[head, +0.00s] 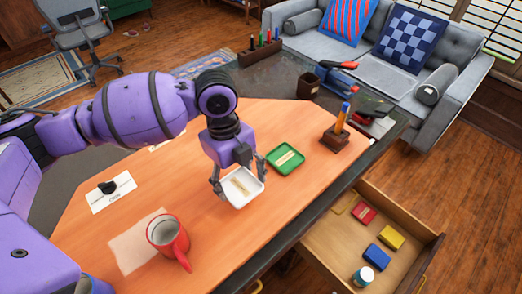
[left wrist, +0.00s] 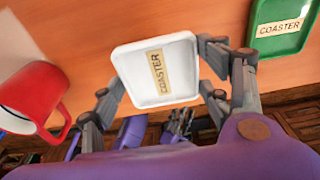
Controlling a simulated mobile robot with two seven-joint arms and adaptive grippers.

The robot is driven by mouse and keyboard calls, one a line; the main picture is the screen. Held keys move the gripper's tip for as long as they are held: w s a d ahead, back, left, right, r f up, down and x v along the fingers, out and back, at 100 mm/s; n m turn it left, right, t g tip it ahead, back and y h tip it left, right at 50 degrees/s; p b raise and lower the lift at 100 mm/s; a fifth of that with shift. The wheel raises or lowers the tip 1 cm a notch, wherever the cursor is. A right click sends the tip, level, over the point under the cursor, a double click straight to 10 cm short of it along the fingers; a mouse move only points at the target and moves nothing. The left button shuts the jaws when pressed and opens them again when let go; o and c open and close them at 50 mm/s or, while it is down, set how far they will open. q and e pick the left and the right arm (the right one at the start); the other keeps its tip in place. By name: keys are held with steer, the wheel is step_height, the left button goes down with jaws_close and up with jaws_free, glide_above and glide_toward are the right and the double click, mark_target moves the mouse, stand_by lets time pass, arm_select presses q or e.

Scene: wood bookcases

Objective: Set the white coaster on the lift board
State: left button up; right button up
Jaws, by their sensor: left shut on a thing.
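The white coaster (head: 241,187) is a square tray with a raised rim and a label reading COASTER. It also shows in the left wrist view (left wrist: 140,75). My left gripper (head: 238,178) is shut on it, with a finger at each of two opposite edges. The coaster is tilted in the head view and is over or near the orange board (head: 225,255), which looks like the lift board on the dark desk. I cannot tell whether the coaster touches it. My right gripper (left wrist: 180,122) shows only small below the desk edge in the left wrist view.
A green coaster (head: 286,158) lies just right of the white one. A red mug (head: 168,238) stands front left, near a paper card (head: 112,192). A pen holder (head: 338,137) stands at the right. An open drawer (head: 322,247) juts out at the front right.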

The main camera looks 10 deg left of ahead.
mark_target(236, 182)
arm_select(q)
steer(key=shift+w+a+f, duration=0.25)
steer(key=shift+f, duration=0.25)
steer(key=shift+w+f, duration=0.1)
steer(key=shift+f, duration=1.65)
steer(key=o, duration=1.2)
step_height(236, 182, up, 12)
steer(key=w+a, duration=0.1)
steer(key=shift+a, duration=0.25)
